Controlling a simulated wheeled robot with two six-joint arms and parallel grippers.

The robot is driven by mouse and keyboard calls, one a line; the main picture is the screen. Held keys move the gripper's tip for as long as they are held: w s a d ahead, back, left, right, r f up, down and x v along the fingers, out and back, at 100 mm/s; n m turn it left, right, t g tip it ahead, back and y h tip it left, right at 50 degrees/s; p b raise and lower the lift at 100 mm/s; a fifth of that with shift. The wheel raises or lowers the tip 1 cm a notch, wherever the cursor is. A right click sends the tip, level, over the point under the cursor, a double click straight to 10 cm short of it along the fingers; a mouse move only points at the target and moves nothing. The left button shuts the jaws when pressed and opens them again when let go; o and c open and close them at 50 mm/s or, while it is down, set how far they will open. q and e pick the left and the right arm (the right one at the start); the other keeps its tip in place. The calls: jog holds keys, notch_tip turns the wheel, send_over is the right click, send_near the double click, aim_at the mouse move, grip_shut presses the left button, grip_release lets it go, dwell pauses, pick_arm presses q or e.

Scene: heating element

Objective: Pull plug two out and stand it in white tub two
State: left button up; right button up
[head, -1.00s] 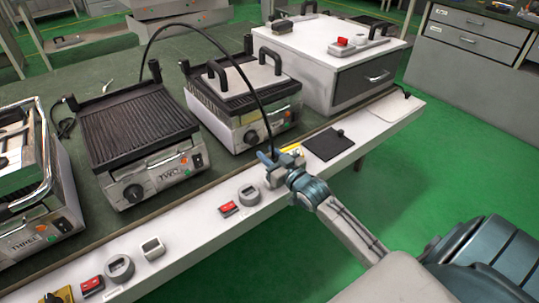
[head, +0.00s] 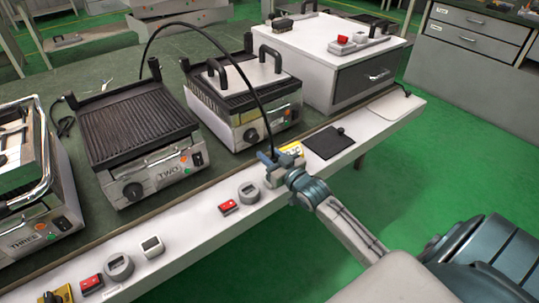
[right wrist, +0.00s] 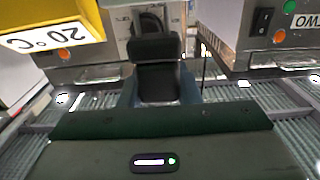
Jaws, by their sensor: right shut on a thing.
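My right gripper (head: 272,163) is at the front white ledge, shut on a black plug, which shows between blue fingers in the right wrist view (right wrist: 155,68). A black cable (head: 232,56) arcs from behind grill TWO (head: 150,165) down to this plug. The gripper hides the plug's lower end, so I cannot tell whether it is seated or free. No label on the plug is readable. My left gripper is not in view.
A yellow block (head: 291,149), marked 20°C in the right wrist view (right wrist: 48,22), stands close beside the gripper. A red switch (head: 228,207) and a black pad (head: 328,143) lie on the ledge. Another grill (head: 246,105) and a white drawer cabinet (head: 340,65) stand behind.

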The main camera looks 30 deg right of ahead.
jog(key=shift+f+b, duration=1.55)
jog(key=shift+f, duration=0.4)
jog(key=o, duration=1)
jog(key=shift+o, duration=0.2)
jog(key=shift+s+r+p, duration=0.15)
jog(key=shift+p, duration=0.25)
jog(key=s+p, duration=1)
jog(key=p, duration=0.2)
jog(key=shift+s+d, duration=0.25)
jog(key=shift+d, duration=0.15)
jog(key=shift+f, duration=0.2)
